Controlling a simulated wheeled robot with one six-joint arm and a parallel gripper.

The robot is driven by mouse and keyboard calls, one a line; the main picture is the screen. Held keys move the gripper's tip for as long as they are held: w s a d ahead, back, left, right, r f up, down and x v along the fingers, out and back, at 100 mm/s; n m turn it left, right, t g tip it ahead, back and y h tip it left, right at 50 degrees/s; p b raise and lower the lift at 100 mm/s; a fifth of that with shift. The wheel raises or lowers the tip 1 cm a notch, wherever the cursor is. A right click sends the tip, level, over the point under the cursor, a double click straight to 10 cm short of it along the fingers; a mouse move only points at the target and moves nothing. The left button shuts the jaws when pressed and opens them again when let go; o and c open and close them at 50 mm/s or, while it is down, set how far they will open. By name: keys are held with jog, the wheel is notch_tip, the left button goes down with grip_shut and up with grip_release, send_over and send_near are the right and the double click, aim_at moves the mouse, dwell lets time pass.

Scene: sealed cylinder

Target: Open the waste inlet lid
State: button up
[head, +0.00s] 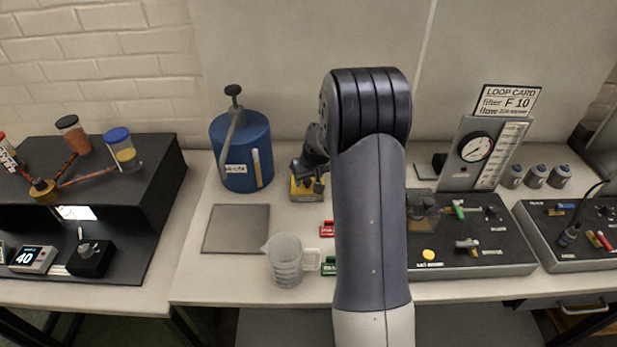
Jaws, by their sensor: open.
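I cannot make out for certain which part is the waste inlet lid. A blue cylindrical canister (241,152) stands at the back left of the bench, with a black knob on top, a grey lever and a small unreadable label. A dark panel (475,262) right of my arm bears a small clear brownish box (423,211), partly hidden by the arm. My gripper (311,181) is small in view, pointing down over a yellow block (306,192), right of the canister. It looks open, and contact with the block cannot be told.
A grey plate (236,229) and a clear jug (286,262) lie on the bench front left. Red (327,229) and green (329,266) pieces sit beside my arm. A gauge stand (476,150) and several small canisters (535,177) stand back right. My arm hides the bench middle.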

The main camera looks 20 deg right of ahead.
jog(key=shift+c, duration=0.5)
grip_shut()
jog(key=shift+w+d+r, duration=0.1)
jog(key=shift+w+r, duration=0.2)
jog(key=shift+r, duration=0.1)
